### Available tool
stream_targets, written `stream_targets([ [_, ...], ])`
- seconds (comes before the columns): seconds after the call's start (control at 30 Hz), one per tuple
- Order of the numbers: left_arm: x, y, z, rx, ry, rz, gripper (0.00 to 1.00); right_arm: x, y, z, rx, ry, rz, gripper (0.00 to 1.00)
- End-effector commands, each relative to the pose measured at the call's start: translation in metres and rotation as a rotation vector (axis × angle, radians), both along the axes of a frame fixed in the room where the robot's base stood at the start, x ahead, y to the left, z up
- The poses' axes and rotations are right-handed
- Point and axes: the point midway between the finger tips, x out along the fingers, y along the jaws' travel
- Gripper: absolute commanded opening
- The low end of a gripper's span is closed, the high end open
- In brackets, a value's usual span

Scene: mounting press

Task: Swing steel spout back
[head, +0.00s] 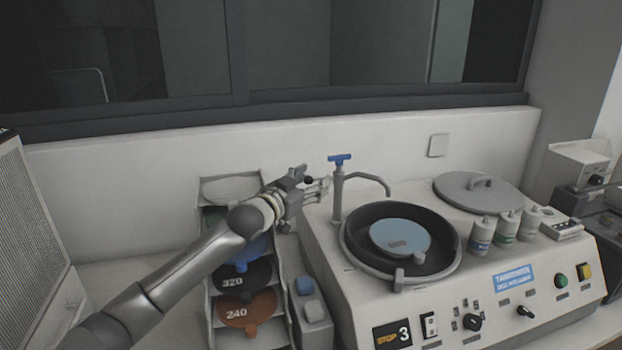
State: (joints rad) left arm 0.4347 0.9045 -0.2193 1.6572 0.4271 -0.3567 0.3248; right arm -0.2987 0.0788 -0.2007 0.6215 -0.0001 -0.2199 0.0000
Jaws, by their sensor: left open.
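The steel spout (369,177) rises from an upright post with a blue tap handle (340,158) on top, at the left rear of the bowl. Its curved tube points right and bends down at the bowl's far rim. My left gripper (325,188) is open, just left of the post, with its fingers pointing right at it. I cannot tell whether a fingertip touches the post. The black bowl (440,225) of the machine holds a light blue disc (399,238). My right gripper is not in view.
A round lid (480,192) with a handle lies on the machine, right of the bowl. Several small bottles (482,234) stand beside the bowl. A rack of discs (249,308) stands under my left arm. A wall and window ledge close off the back.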

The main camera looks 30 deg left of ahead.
Motion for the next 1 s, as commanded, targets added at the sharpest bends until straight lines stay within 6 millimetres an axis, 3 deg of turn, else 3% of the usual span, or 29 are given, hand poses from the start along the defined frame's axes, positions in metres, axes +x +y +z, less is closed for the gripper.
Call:
stream_targets([
  [0.3, 0.0025, -0.0002, -0.0003, 0.000, 0.000, 0.000, 0.56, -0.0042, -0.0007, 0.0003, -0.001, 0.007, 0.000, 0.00],
  [0.73, 0.0023, 0.0006, 0.0003, 0.001, 0.000, 0.001, 0.02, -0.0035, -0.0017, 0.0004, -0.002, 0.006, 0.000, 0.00],
  [1.0, 0.0024, 0.0021, 0.0023, 0.002, -0.003, 0.005, 0.00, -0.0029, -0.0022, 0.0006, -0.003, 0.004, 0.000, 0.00],
])
